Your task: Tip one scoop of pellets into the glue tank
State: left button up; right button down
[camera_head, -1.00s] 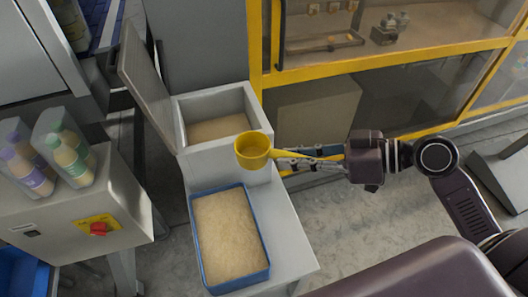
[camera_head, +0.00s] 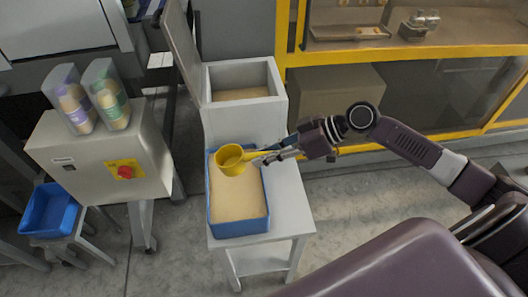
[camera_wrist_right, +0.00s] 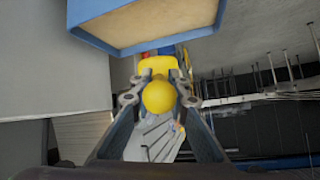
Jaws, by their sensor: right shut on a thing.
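My right gripper (camera_head: 272,156) is shut on the handle of a yellow scoop (camera_head: 231,158). The handle end (camera_wrist_right: 159,97) shows between the fingers in the right wrist view. The scoop's cup appears over the back part of a blue tray (camera_head: 239,229) of pale pellets (camera_head: 237,198). I cannot tell its height above them, or whether it holds pellets. The grey glue tank (camera_head: 244,122) stands just behind the tray. Its lid (camera_head: 181,45) is up at the left, and pale material (camera_head: 240,93) shows inside. My left gripper is not in view.
The tray stands on a grey stand (camera_head: 288,205). At the left is a grey box with a red knob (camera_head: 125,171) and two clear containers (camera_head: 108,96) on top. A blue bin (camera_head: 48,210) stands low at the left. A yellow-framed enclosure (camera_head: 400,54) is behind my right arm.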

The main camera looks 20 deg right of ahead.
jog(key=h+p, duration=0.1)
jog(key=w+a+f+g+h+p, duration=0.1)
jog(key=p, duration=0.1)
jog(key=shift+f, duration=0.3)
pick_arm(q)
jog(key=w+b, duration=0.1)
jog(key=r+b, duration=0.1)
jog(key=b, duration=0.1)
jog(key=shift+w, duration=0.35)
pick_arm(e)
notch_tip(320, 180, down, 7)
jog(key=shift+s+r, duration=0.15)
jog(key=shift+r, duration=0.05)
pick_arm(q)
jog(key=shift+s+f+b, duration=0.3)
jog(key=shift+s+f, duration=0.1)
pick_arm(e)
jog(key=shift+f, duration=0.55)
notch_tip(320, 180, up, 9)
jog(key=p, duration=0.8)
jog(key=shift+r, duration=0.15)
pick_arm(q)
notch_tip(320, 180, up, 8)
